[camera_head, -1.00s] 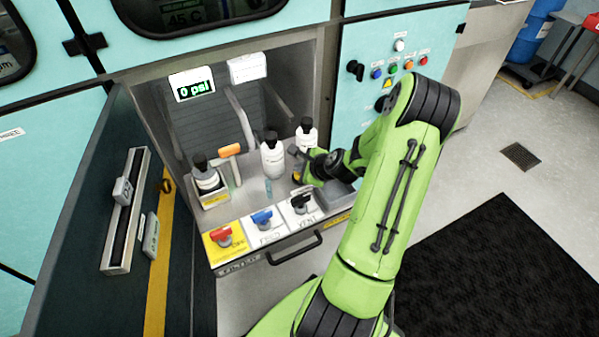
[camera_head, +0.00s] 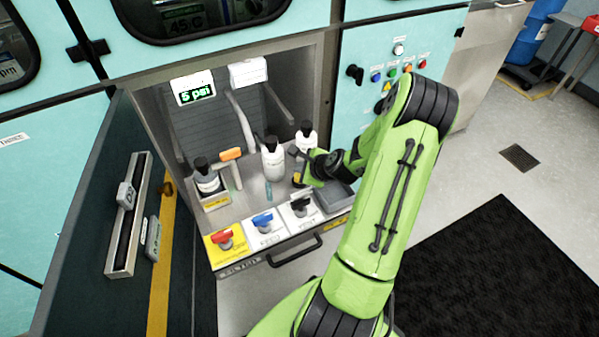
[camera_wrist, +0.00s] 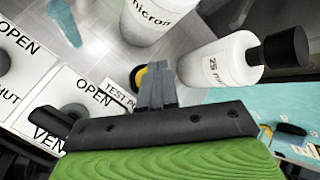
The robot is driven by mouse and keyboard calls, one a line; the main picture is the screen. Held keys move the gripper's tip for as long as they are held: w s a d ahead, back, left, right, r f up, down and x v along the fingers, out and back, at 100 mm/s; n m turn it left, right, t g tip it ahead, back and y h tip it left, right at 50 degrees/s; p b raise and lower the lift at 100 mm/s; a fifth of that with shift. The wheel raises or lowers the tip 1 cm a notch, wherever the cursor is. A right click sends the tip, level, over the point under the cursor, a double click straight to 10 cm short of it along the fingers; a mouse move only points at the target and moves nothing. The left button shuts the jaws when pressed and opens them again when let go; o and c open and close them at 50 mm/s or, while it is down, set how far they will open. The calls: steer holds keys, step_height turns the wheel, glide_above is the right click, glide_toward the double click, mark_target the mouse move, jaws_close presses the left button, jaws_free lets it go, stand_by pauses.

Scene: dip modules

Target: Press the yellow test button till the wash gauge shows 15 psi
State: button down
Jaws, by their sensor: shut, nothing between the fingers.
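The wash gauge (camera_head: 197,93) is a small white-framed display at the back left of the open bay in the head view; it reads 5 psi in green. The yellow test button (camera_wrist: 137,77) shows in the wrist view as a yellow and black rim, partly hidden behind my fingers, beside a label starting "TEST P". My gripper (camera_wrist: 156,72) is shut and empty, with its fingertips at the button. In the head view, yellow at the button (camera_head: 298,180) shows beside my wrist. Contact itself is hidden by the fingers.
White bottles with black caps (camera_head: 273,158) (camera_head: 306,138) stand close behind my gripper; another bottle (camera_head: 207,178) sits in a holder at left. Red (camera_head: 224,239), blue (camera_head: 263,222) and black (camera_head: 300,207) valve handles line the front. The open door (camera_head: 100,210) stands left.

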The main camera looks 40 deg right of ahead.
steer(key=shift+r, duration=0.2)
step_height(320, 180, up, 5)
steer(key=p, duration=0.4)
steer(key=shift+r+p, duration=0.1)
steer(key=shift+p, duration=0.2)
stand_by(0.5)
